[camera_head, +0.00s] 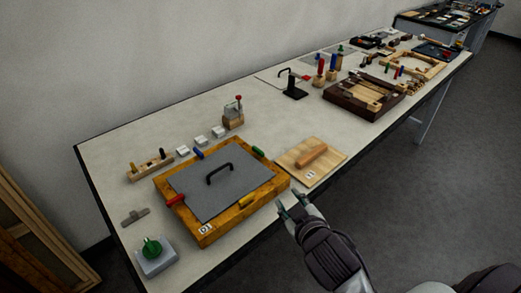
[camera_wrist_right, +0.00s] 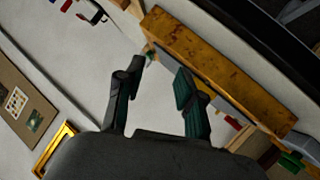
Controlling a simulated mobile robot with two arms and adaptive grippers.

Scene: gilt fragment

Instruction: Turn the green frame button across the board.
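The green frame button (camera_head: 258,152) sits on the right-back rail of the wooden frame (camera_head: 222,228), apparently lengthwise along the rail. A grey board (camera_head: 188,181) with a black handle (camera_head: 219,172) lies inside the frame. The red button (camera_head: 175,199) and blue button (camera_head: 198,152) point across their rails toward the board. The yellow button (camera_head: 247,201) lies along the front rail. My right gripper (camera_head: 290,202) is open and empty near the frame's right corner, apart from the green button. Its spread fingers (camera_wrist_right: 160,70) show in the right wrist view. My left gripper is out of view.
A wooden plate with a roller-like handle (camera_head: 312,155) lies right of the frame. A grey box with a green knob (camera_head: 152,250) stands at front left. White blocks (camera_head: 200,141) and a peg block (camera_head: 151,164) stand behind the frame. More items crowd the table's far end.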

